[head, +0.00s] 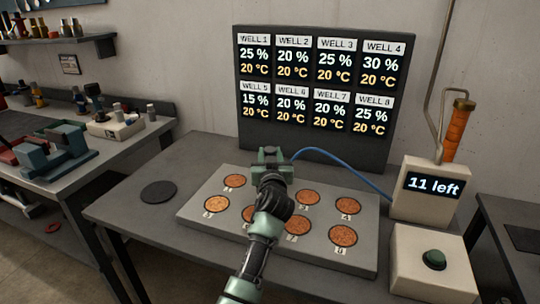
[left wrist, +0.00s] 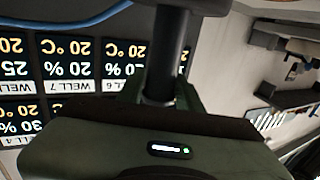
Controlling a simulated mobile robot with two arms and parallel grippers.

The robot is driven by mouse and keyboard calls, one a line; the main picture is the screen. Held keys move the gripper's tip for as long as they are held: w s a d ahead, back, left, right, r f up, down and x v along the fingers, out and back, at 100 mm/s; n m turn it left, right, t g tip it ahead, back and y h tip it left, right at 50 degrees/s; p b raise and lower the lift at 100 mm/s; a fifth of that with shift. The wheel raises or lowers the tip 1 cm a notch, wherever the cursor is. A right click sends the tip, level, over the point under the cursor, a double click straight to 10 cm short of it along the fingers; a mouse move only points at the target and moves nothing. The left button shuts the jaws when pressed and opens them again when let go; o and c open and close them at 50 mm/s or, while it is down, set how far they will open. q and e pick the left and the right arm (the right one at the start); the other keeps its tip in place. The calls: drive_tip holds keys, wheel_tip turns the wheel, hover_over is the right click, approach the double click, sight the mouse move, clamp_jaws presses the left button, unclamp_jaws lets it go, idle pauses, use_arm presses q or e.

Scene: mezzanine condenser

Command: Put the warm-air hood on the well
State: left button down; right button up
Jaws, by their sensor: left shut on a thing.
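My left gripper (head: 271,158) is over the back middle of the grey well plate (head: 192,213). In the left wrist view its jaws are shut on a dark upright stem (left wrist: 166,55), which joins a wider dark body at the top edge; I take this for the warm-air hood. The gripper mostly hides the hood in the head view, so I cannot tell whether it touches the plate. Round brown wells show, including well 1 (head: 235,181), well 3 (head: 307,197), well 5 (head: 217,203) and well 8 (head: 342,235). Well 2 is hidden. My right gripper is out of view.
A blue hose (head: 345,170) runs from near the gripper to a box reading "11 left" (head: 432,187). A display (head: 315,85) lists all wells at 20 °C. A black disc (head: 158,191) lies on the table at left.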

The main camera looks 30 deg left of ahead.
use_arm(q)
drive_tip(key=shift+r, duration=0.15)
drive_tip(key=c, duration=0.9)
unclamp_jaws()
drive_tip(key=shift+f, duration=0.2)
drive_tip(key=shift+c, duration=0.2)
